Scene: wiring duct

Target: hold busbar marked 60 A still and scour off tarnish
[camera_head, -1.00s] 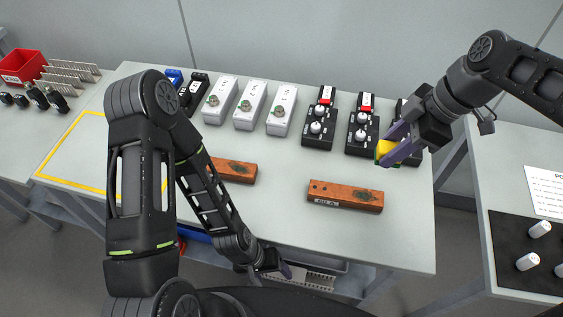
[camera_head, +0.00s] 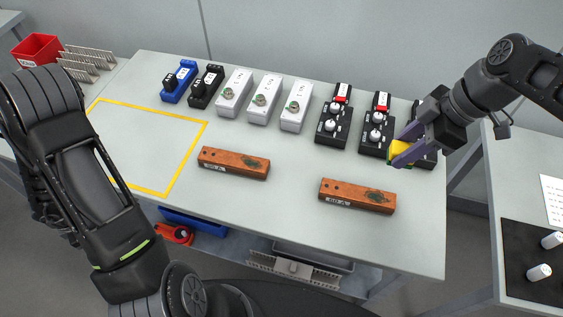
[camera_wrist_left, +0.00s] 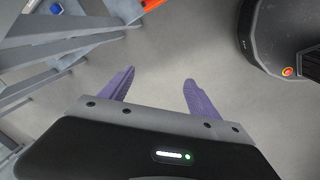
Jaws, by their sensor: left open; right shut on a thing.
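Two copper-brown busbars with dark tarnish patches lie flat on the table. The right busbar (camera_head: 357,195) has a label that looks like 60 A, though the print is small. The left busbar (camera_head: 233,163) has a label I cannot read surely. My right gripper (camera_head: 398,154) is shut on a yellow scouring pad (camera_head: 400,148) with a green face, held behind and right of the right busbar, apart from it. My left gripper (camera_wrist_left: 158,88) shows in the left wrist view, open and empty above the floor; its fingers are out of sight in the head view.
White, black and blue devices (camera_head: 262,97) stand in a row along the table's back. A yellow taped outline (camera_head: 187,157) marks a bare area at left. A red bin (camera_head: 37,50) is at far left. A side table with a black mat (camera_head: 530,268) stands at right.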

